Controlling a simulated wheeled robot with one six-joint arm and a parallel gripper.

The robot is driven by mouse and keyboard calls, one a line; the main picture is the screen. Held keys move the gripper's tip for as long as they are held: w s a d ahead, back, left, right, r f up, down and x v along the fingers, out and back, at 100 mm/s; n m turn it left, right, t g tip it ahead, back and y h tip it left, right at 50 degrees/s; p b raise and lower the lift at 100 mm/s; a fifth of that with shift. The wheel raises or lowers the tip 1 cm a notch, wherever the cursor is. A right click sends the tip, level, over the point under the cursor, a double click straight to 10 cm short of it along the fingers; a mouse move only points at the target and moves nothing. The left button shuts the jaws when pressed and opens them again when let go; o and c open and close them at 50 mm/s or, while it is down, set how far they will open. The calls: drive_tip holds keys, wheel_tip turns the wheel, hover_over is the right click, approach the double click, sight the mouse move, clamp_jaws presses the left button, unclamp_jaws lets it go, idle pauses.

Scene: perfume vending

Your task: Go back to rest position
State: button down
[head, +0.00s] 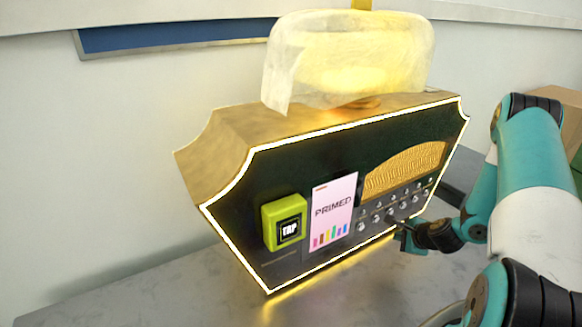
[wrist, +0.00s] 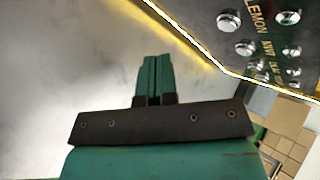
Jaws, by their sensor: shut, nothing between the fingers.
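The perfume vending machine (head: 290,165) stands on the table in the head view, with a dark front, a gold body and a glowing edge. Its round metal buttons (head: 390,209) sit at the lower right of the front. In the wrist view, buttons (wrist: 244,47) show at the upper right, one labelled LEMON. My gripper (head: 402,236) is close in front of the lower button row; whether it touches is unclear in the head view. In the wrist view my gripper (wrist: 154,62) points at bare grey surface, its fingers together and empty, apart from the visible buttons.
A yellow-green TAP reader (head: 285,222) and a white PRIMED screen (head: 332,212) are on the machine's front. A translucent glowing cover (head: 345,58) sits on top. A cardboard box (head: 560,97) stands behind my arm at right. The grey table (head: 150,290) is clear at front left.

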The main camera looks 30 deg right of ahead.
drive_tip(key=w+a+r+n+g+y, duration=0.2)
drive_tip(key=a+r+n+g+y, duration=0.15)
drive_tip(key=a+r+n, duration=1.55)
drive_tip(key=s+a+r+n+g+y, duration=0.1)
drive_tip(key=s+a+r+n+g, duration=0.1)
drive_tip(key=s+a+r+n, duration=0.4)
drive_tip(key=s+a+r+n+g, duration=0.3)
drive_tip(key=s+a+r+n, duration=0.4)
drive_tip(key=s+a+r, duration=0.3)
drive_tip(key=s+a+p, duration=0.1)
drive_tip(key=s+a, duration=0.3)
drive_tip(key=a, duration=0.3)
drive_tip(key=shift+s+a+r+y, duration=0.15)
drive_tip(key=shift+s+r+y, duration=0.05)
drive_tip(key=shift+r+y, duration=0.15)
drive_tip(key=shift+g, duration=0.25)
drive_tip(key=shift+s, duration=0.1)
